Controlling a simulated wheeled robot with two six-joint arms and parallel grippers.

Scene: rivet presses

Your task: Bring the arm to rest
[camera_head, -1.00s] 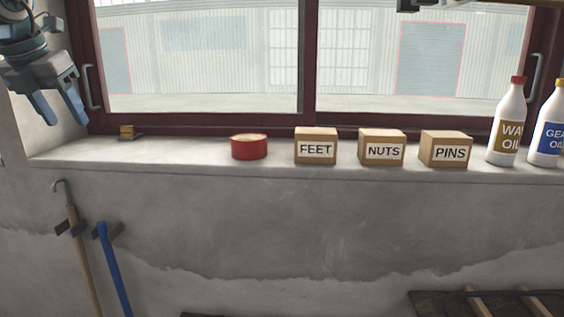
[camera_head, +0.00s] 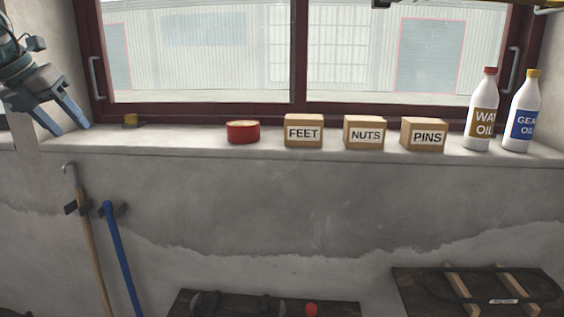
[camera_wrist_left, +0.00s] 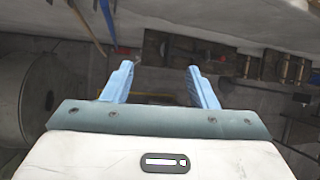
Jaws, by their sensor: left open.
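My left gripper (camera_head: 66,118) is at the upper left of the head view, in front of the left end of the window sill. Its two blue fingers are spread and nothing is between them. In the left wrist view my left gripper (camera_wrist_left: 160,72) is also open and empty, with a dim floor area beyond the fingers. My right gripper does not show.
A hooked stick (camera_head: 90,240) and blue bar (camera_head: 122,262) hang below. Dark boards (camera_head: 330,304) stand lower.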

